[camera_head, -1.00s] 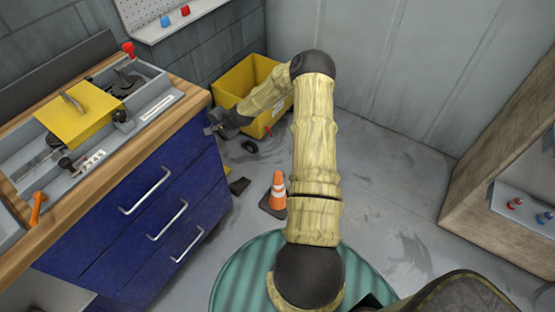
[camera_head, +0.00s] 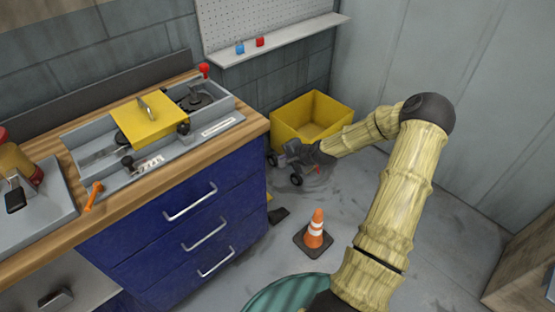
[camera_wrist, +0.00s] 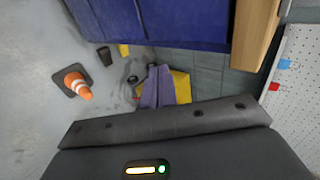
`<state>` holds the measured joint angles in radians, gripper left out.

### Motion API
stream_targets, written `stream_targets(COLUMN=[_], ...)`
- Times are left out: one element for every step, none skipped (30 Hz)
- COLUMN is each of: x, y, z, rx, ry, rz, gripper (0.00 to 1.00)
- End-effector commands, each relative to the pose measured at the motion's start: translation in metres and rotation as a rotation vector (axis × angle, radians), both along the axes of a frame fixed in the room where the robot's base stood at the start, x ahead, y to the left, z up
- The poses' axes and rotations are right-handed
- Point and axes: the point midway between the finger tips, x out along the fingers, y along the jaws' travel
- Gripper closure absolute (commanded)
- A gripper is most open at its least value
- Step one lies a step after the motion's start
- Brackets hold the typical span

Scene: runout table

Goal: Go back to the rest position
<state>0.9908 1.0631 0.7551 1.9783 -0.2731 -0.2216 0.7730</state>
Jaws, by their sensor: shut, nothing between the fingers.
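My gripper (camera_head: 281,158) is at the end of my bent, yellowish arm. In the head view it hangs in front of the yellow bin (camera_head: 291,122), close to the right end of the blue drawer cabinet. It is shut and holds nothing. Its fingers are small and dark there, and whether it touches the bin cannot be told. In the wrist view, greyish-purple finger shapes (camera_wrist: 155,88) stand in front of the bin (camera_wrist: 181,88), above the dark wrist housing.
The workbench (camera_head: 255,124) with blue drawers (camera_head: 190,225) is on the left, carrying a grey fixture with a yellow cover (camera_head: 150,120). An orange cone (camera_head: 315,230) stands on the floor. A pegboard shelf (camera_head: 285,38) is behind. Floor right of the cone is partly clear.

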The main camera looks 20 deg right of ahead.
Motion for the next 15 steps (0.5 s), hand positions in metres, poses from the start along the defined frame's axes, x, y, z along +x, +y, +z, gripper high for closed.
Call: stream_targets(x=[-0.005,-0.008,-0.011,-0.012,-0.013,-0.014,-0.015,-0.015,-0.015,-0.015,-0.015,-0.015,-0.015,-0.015,-0.015], y=[-0.003,-0.004,-0.004,-0.005,-0.005,-0.005,-0.005,-0.005,-0.005,-0.005,-0.005,-0.005,-0.005,-0.005,-0.005], z=[0.005,0.008,0.010,0.012,0.013,0.014,0.014,0.014,0.015,0.014,0.014,0.014,0.014,0.014,0.014], rx=[-0.001,0.000,0.000,0.001,0.001,0.001,0.001,0.001,0.001,0.002,0.002,0.001,0.001,0.001,0.001], ry=[0.000,0.001,0.001,0.001,0.001,0.001,0.001,0.001,0.001,0.002,0.002,0.001,0.001,0.001,0.001], rz=[-0.002,-0.001,-0.001,0.000,0.000,0.000,0.000,0.000,0.000,0.001,0.001,0.000,0.000,0.000,0.000], gripper=[1.00,1.00,1.00,1.00,1.00,1.00,1.00,1.00,1.00,1.00,1.00,1.00,1.00,1.00,1.00])
